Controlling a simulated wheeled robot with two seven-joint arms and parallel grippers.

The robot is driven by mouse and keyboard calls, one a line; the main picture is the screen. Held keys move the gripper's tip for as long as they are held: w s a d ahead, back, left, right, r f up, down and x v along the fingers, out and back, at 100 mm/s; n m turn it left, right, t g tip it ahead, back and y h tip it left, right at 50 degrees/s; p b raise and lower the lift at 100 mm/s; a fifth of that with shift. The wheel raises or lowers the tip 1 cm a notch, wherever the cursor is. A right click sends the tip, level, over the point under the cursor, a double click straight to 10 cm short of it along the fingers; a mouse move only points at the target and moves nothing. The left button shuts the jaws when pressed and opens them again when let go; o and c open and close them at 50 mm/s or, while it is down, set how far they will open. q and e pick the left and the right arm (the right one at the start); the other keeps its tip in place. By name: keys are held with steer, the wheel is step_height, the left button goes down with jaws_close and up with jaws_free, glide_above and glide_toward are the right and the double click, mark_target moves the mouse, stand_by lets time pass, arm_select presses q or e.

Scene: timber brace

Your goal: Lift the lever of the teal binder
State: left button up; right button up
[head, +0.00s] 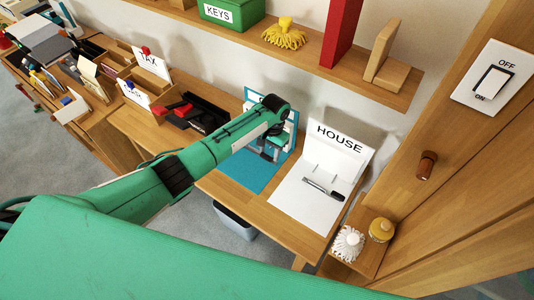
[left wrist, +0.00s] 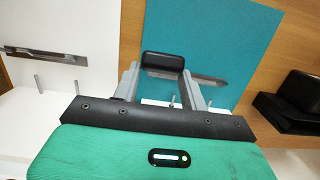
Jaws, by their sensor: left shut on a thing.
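The teal binder (head: 240,172) lies open on the wooden desk, and its teal inner face (left wrist: 215,30) fills the upper middle of the left wrist view. My left gripper (head: 270,152) is over the binder's mechanism, which my arm and hand partly hide in the head view. In the left wrist view my gripper (left wrist: 162,70) has its two grey fingers on either side of the black lever end (left wrist: 162,61), shut on it. A metal strip and small upright posts show beside the fingers. How far the lever is raised I cannot tell. My right gripper is not in view.
A white binder marked HOUSE (head: 300,205) lies open to the right, with its own metal lever (head: 322,188). A black tray (head: 205,115) stands to the left. A wooden shelf (head: 290,50) runs above the desk. A light switch (head: 490,82) is at right.

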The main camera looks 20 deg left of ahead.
arm_select(q)
steer(key=shift+w+d, duration=0.15)
steer(key=shift+w, duration=0.25)
stand_by(0.3)
steer(key=o, duration=1.2)
steer(key=shift+o, duration=1)
steer(key=shift+w+d+f, duration=0.1)
steer(key=shift+w+f, duration=0.05)
steer(key=shift+w, duration=0.05)
steer(key=shift+s, duration=0.1)
steer(key=shift+r, duration=0.4)
step_height(320, 180, up, 7)
steer(key=w+b, duration=0.1)
steer(key=shift+d+f+b, duration=0.15)
steer(key=shift+b, duration=0.2)
